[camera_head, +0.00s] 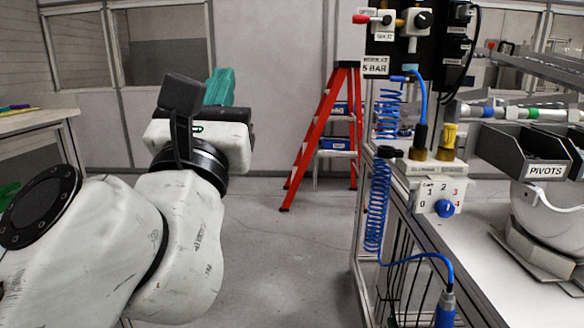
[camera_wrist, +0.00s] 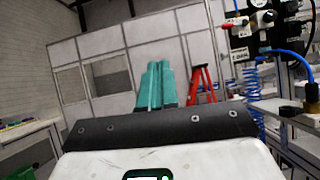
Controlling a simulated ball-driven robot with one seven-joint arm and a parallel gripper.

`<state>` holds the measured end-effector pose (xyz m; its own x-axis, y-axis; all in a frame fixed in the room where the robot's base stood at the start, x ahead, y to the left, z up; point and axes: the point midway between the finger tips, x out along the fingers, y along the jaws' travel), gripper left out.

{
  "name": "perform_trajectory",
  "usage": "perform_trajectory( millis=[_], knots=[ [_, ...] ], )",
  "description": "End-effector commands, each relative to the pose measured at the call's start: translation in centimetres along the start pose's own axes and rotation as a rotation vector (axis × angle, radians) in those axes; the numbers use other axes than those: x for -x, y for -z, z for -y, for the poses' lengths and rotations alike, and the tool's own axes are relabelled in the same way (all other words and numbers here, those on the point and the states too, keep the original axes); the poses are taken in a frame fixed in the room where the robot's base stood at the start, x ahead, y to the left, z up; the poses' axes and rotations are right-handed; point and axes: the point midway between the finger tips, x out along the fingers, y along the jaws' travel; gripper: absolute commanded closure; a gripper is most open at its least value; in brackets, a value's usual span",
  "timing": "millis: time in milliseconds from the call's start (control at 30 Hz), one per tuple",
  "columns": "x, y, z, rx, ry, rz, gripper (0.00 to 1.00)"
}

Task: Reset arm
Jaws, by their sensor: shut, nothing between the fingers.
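My arm reaches up from the lower left in the head view, with the wrist raised in front of the grey wall panels. My gripper (camera_head: 219,86) shows as teal fingers pointing away, partly hidden behind the wrist and its dark camera mount. In the wrist view the teal fingers (camera_wrist: 156,85) stand side by side, shut against each other with nothing between them. The gripper is in open air, apart from the benches and panels.
A red stepladder (camera_head: 324,135) stands ahead by the wall. At right are a pneumatic panel with a blue coiled hose (camera_head: 377,205), a dark bin labelled PIVOTS (camera_head: 545,170) and a white helmet shell (camera_head: 550,222) on a bench. A table (camera_head: 35,122) stands left. The middle floor is clear.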

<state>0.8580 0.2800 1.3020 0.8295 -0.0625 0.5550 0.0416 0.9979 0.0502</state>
Motion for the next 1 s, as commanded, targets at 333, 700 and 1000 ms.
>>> perform_trajectory(
  millis=[333,700,1000],
  knots=[
    [-0.9,0.6,1.3,0.196,-0.055,0.030,1.00],
    [-1.8,3.5,4.1,0.647,-0.190,0.064,1.00],
    [0.6,12.4,10.3,1.379,-0.490,0.025,1.00]
  ],
)
